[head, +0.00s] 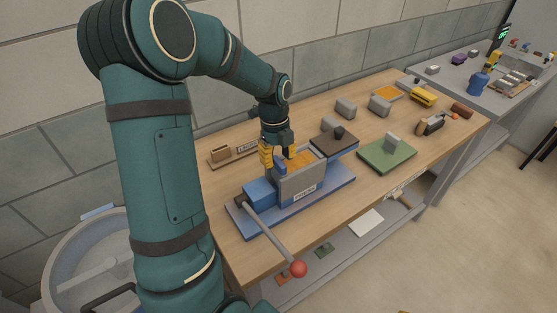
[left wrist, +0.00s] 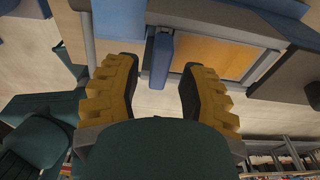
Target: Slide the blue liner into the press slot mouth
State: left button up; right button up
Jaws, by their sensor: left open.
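The press (head: 302,185) is a grey box with an orange inner face, joined to a blue block on a blue base plate. The blue liner (head: 281,167) is a small upright slab at the box's left end, by the orange face. In the left wrist view the liner (left wrist: 161,62) stands between my fingers, closer to the left one, with gaps on both sides. My left gripper (head: 279,155) is open, its yellow fingers over the press; it also shows in the left wrist view (left wrist: 160,68). How deep the liner sits in the slot mouth cannot be told. My right gripper is out of view.
The press lever with a red knob (head: 298,269) sticks out past the table's front edge. A dark-topped block (head: 334,141) stands right of the box, and a green plate (head: 387,154) lies further right. Grey bricks (head: 346,107) stand behind. A wooden holder (head: 220,153) is at the back left.

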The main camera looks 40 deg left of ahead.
pick_arm(q)
notch_tip(320, 180, up, 11)
jog(key=a, duration=0.1)
jog(key=shift+w+f, duration=0.15)
jog(key=shift+f, duration=0.05)
jog(key=shift+a, duration=0.1)
dwell(0.4)
